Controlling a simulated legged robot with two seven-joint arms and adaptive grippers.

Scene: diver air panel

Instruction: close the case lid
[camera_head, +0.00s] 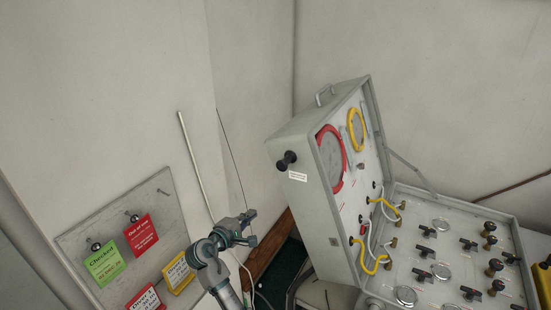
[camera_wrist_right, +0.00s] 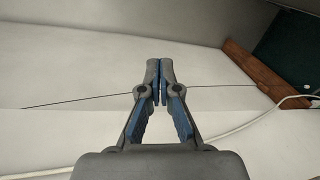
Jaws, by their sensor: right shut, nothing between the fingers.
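The grey case lid (camera_head: 312,225) stands upright and open at the back of the case base (camera_head: 460,203). Its inner face carries a red-rimmed gauge (camera_head: 331,160), a yellow-rimmed gauge (camera_head: 357,129) and yellow hoses. A black knob (camera_head: 287,160) sticks out of the lid's left side, and a handle (camera_head: 324,95) sits on its top edge. A metal stay (camera_head: 411,172) runs from lid to base. My right gripper (camera_head: 250,227) is left of the lid, apart from it. In the right wrist view its fingertips (camera_wrist_right: 160,75) meet with nothing between them. My left gripper is out of view.
A grey board (camera_head: 165,205) with green, red and yellow tags is at the lower left. A brown wooden edge (camera_head: 268,247) and dark green surface lie between my right gripper and the case. The base holds several black valve handles. Pale walls stand behind.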

